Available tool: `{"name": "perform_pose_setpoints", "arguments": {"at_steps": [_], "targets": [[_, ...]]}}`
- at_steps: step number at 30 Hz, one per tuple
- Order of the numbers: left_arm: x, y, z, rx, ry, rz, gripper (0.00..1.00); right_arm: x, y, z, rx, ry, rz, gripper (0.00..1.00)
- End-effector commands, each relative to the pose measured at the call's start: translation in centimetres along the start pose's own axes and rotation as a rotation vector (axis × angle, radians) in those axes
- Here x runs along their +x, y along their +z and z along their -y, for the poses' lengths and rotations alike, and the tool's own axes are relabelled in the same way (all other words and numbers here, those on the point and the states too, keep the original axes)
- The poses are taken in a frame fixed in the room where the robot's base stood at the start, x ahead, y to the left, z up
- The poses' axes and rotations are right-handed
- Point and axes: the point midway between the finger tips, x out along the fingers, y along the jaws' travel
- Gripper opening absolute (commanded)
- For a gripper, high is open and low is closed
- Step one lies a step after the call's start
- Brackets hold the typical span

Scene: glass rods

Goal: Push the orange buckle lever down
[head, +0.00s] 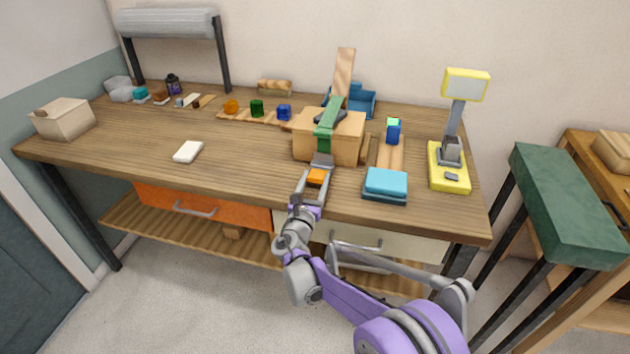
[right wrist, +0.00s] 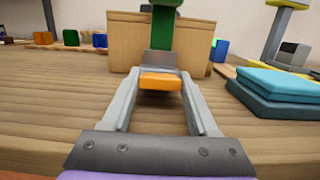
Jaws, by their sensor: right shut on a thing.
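The orange buckle lever (head: 317,176) sits low in front of a wooden box (head: 345,140), at the lower end of a grey buckle plate (head: 322,160). A green strap (head: 328,118) runs over the box to that plate. My right gripper (head: 317,179) is shut on the lever, with one finger at each side of it. In the right wrist view the lever (right wrist: 161,82) lies across between the two fingertips and looks roughly level. The grey plate (right wrist: 159,64) stands upright behind it. My left gripper is not in view.
A teal block on a dark base (head: 386,184) lies right of the gripper, and a yellow stand (head: 449,168) beyond it. Coloured pieces (head: 257,108) sit behind left. A white block (head: 188,151) lies left, with bare bench top (head: 245,160) between.

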Motion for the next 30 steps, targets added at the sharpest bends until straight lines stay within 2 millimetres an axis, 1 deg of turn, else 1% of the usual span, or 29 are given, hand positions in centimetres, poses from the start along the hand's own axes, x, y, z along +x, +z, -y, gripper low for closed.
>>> {"name": "perform_pose_setpoints", "arguments": {"at_steps": [7, 8, 12, 13, 20, 23, 26, 30], "targets": [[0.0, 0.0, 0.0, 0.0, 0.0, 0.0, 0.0, 0.0, 0.0, 0.0, 0.001, 0.001, 0.0, 0.04], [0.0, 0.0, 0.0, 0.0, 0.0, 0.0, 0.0, 0.0, 0.0, 0.0, 0.002, 0.001, 0.0, 0.63], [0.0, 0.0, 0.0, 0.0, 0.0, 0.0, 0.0, 0.0, 0.0, 0.0, 0.001, 0.001, 0.0, 0.89], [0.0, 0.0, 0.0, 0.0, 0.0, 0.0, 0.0, 0.0, 0.0, 0.0, 0.001, 0.001, 0.0, 0.9], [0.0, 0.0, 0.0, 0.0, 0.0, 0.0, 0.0, 0.0, 0.0, 0.0, 0.001, 0.001, 0.0, 0.9], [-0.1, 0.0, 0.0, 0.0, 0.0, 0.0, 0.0, -0.4, 0.0, 0.0, 0.001, 0.001, 0.0, 0.9], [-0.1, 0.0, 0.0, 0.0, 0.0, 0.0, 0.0, -1.6, 0.1, 0.0, 0.001, 0.002, 0.001, 0.9], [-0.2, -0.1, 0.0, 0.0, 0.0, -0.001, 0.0, -4.3, 0.1, -0.1, 0.002, 0.004, 0.0, 0.9]]}}
